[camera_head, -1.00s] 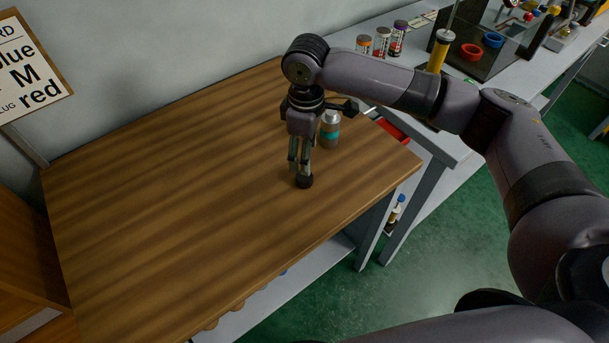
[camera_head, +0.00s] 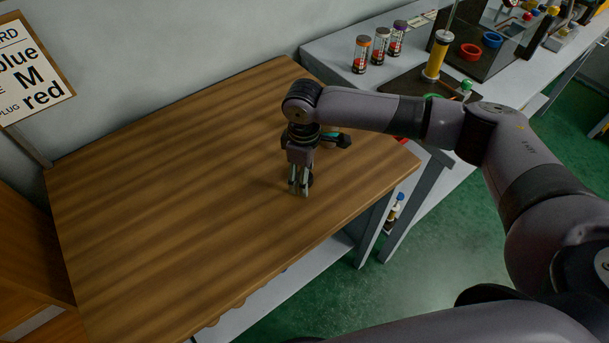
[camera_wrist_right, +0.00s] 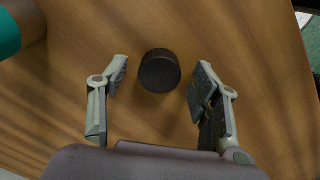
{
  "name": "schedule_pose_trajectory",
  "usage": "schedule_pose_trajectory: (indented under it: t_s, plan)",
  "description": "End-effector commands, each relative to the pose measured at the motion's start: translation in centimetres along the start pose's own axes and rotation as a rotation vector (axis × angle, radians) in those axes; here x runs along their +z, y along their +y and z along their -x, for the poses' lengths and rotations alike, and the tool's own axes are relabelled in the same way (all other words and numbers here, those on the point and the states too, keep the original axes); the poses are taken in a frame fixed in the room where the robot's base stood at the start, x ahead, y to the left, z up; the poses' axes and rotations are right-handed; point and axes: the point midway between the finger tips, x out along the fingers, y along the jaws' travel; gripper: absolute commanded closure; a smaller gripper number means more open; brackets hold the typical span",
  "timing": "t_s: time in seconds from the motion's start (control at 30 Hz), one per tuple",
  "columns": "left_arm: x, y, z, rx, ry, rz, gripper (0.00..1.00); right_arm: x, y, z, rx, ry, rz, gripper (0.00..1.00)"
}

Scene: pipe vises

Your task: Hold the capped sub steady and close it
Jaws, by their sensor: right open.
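A short black cylinder (camera_wrist_right: 160,72) stands on the wooden table (camera_head: 180,190). In the right wrist view it is between the two spread fingers of my right gripper (camera_wrist_right: 160,90), with gaps on both sides. In the head view my right gripper (camera_head: 299,190) points down at the table and mostly hides the black cylinder (camera_head: 311,180). A cylinder with a teal band (camera_wrist_right: 12,32) stands at the upper left of the wrist view; in the head view it is mostly hidden behind my right wrist. I cannot tell which piece is the capped sub. My left gripper is out of view.
The left and middle of the table are clear. A grey bench (camera_head: 330,60) at the back right bears several labelled canisters (camera_head: 380,45), a yellow upright cylinder (camera_head: 437,58), and red and blue rings (camera_head: 492,40). A printed card (camera_head: 30,70) hangs on the wall.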

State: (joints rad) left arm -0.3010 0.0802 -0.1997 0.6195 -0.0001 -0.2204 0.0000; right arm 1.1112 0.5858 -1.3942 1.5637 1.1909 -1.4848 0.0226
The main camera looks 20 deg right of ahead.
Motion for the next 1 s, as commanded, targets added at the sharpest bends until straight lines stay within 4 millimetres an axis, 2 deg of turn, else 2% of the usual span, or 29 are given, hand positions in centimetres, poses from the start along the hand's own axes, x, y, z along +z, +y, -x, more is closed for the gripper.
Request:
schedule_pose_trajectory:
  t_s: [0.37,1.0]
  plan:
    - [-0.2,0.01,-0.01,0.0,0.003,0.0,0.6,-0.01,0.0,-0.16,0.0,0.0,0.0,0.43]
    - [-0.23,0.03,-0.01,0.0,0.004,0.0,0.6,0.0,0.02,-0.13,0.0,0.0,0.0,0.85]
